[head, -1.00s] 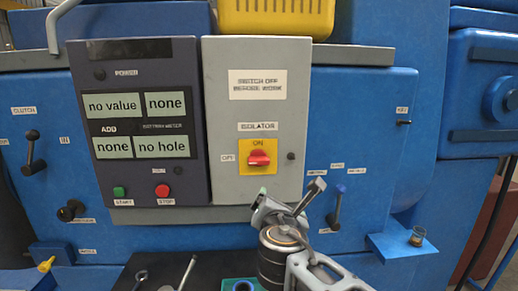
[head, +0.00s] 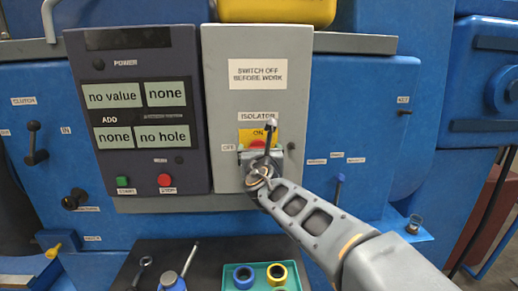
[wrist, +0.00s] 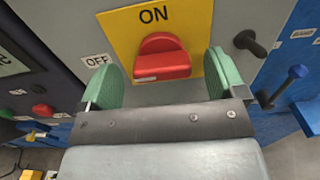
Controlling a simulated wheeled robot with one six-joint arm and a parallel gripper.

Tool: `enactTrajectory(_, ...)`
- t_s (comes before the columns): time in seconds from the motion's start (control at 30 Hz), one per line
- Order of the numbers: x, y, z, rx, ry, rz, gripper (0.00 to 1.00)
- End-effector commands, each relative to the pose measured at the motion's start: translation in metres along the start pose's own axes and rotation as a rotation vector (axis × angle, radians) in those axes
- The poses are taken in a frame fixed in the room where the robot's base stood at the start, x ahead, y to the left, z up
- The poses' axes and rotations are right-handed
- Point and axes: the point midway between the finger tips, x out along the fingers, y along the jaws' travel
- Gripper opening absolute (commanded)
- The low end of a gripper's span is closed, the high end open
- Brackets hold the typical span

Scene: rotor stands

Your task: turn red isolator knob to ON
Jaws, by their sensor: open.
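The red isolator knob (wrist: 162,58) sits on a yellow plate (wrist: 192,19) marked ON above, with an OFF label (wrist: 97,61) to its left. In the head view the knob (head: 257,144) is mostly hidden behind my gripper (head: 261,155). In the wrist view my gripper (wrist: 168,78) is open, its two green pads apart, one on each side of and below the knob. I see no contact with the knob. The knob's grip bar lies roughly level, across the plate.
The grey isolator box (head: 297,60) carries a "switch off before work" label. A small black peg (wrist: 249,42) sticks out right of the plate. A blue-tipped lever (head: 338,192) stands farther right. A green tray (head: 240,286) with rings lies below on a dark surface.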

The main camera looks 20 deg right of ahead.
Motion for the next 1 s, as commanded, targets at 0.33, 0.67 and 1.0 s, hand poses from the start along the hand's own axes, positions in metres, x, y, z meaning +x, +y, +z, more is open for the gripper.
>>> enactTrajectory(0.33,0.023,0.0,0.0,0.0,0.001,0.0,0.89)
enactTrajectory(0.67,0.024,0.0,0.0,0.001,0.0,0.0,0.85)
enactTrajectory(1.0,0.024,0.0,0.0,0.001,0.0,0.0,0.52)
